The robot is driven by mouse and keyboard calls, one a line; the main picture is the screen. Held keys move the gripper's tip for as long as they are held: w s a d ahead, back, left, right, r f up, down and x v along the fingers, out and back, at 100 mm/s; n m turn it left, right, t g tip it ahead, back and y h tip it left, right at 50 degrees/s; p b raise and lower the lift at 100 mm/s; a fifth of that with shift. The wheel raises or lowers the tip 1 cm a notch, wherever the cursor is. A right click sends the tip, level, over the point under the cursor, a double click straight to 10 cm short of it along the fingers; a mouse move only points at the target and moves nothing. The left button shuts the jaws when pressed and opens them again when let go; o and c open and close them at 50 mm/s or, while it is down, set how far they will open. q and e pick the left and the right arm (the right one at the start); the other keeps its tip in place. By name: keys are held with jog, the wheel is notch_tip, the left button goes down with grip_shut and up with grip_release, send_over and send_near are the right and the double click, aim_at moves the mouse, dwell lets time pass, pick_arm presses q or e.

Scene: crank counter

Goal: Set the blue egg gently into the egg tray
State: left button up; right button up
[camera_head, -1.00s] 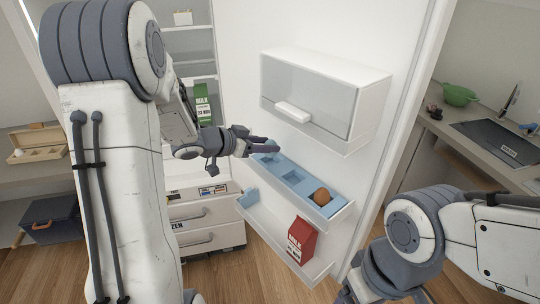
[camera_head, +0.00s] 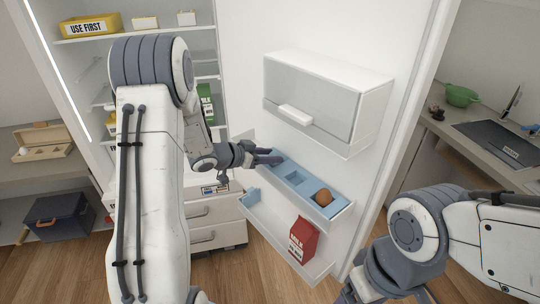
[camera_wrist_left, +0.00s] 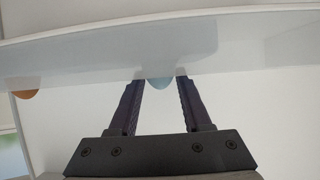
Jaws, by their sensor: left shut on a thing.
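The blue egg (camera_wrist_left: 160,83) shows between the fingertips of my left gripper (camera_wrist_left: 160,78) in the left wrist view, its upper part hidden behind the pale shelf wall. In the head view my left gripper (camera_head: 268,157) is at the far left end of the blue egg tray (camera_head: 315,184), and I cannot make out the egg there. The gripper is shut on the egg. The tray sits in a fridge door shelf, with bare hollows in its middle. My right gripper (camera_head: 385,292) is at the bottom edge, partly cut off; its jaws are unclear.
A brown egg (camera_head: 323,197) sits at the tray's near right end. A clear-fronted door box (camera_head: 315,100) hangs above the tray. A red milk carton (camera_head: 302,240) stands in the lower door shelf (camera_head: 262,226). Fridge drawers (camera_head: 215,215) are to the left.

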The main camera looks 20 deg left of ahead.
pick_arm(q)
jog(key=o, duration=0.8)
